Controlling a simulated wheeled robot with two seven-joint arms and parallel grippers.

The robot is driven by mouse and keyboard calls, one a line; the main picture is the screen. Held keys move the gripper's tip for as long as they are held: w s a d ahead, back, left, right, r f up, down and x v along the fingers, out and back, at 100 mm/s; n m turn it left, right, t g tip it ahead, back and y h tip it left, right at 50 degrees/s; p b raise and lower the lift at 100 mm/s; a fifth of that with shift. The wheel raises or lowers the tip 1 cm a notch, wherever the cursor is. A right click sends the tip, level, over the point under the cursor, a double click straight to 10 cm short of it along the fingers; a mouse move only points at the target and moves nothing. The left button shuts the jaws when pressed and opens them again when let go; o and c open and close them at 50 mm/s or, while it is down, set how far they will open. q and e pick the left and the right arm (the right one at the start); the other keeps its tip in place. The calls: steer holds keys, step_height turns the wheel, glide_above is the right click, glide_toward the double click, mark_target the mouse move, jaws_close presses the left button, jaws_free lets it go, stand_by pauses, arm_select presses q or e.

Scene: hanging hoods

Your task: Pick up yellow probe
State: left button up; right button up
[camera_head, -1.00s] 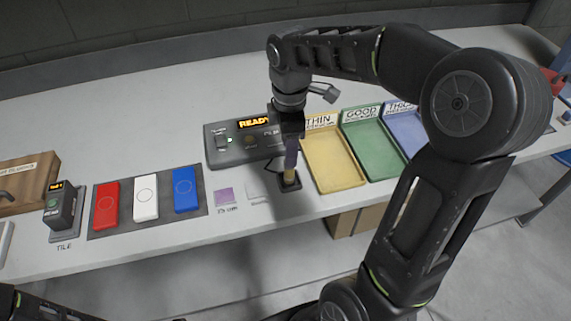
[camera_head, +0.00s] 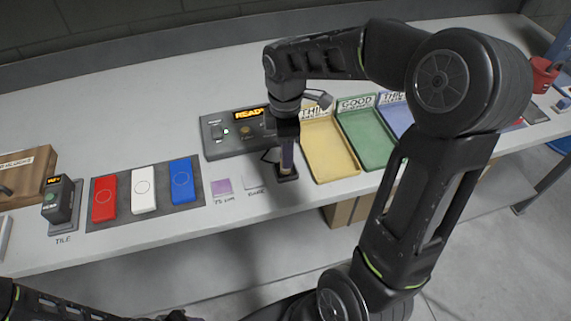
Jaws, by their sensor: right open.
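The yellow probe (camera_head: 286,171) stands upright in a small dark holder (camera_head: 289,179) near the front edge of the table. Its lower part is yellowish and partly in shadow; its upper part is mostly hidden by my gripper. My right gripper (camera_head: 285,156) points straight down over the holder and is open. Its fingers are down around the probe's upper part, but I cannot tell whether they touch it. My left arm shows only at the bottom left corner, and its gripper is not clearly visible.
A grey gauge box (camera_head: 222,147) reading READY stands just behind. A yellow tray (camera_head: 330,155), a green tray (camera_head: 368,140) and a blue tray lie to the right. Red (camera_head: 104,200), white (camera_head: 144,190) and blue (camera_head: 182,181) tiles lie on a dark mat to the left.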

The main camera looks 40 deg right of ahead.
step_height(320, 180, down, 4)
steer(key=shift+f, duration=0.1)
stand_by(0.6)
jaws_close()
stand_by(0.4)
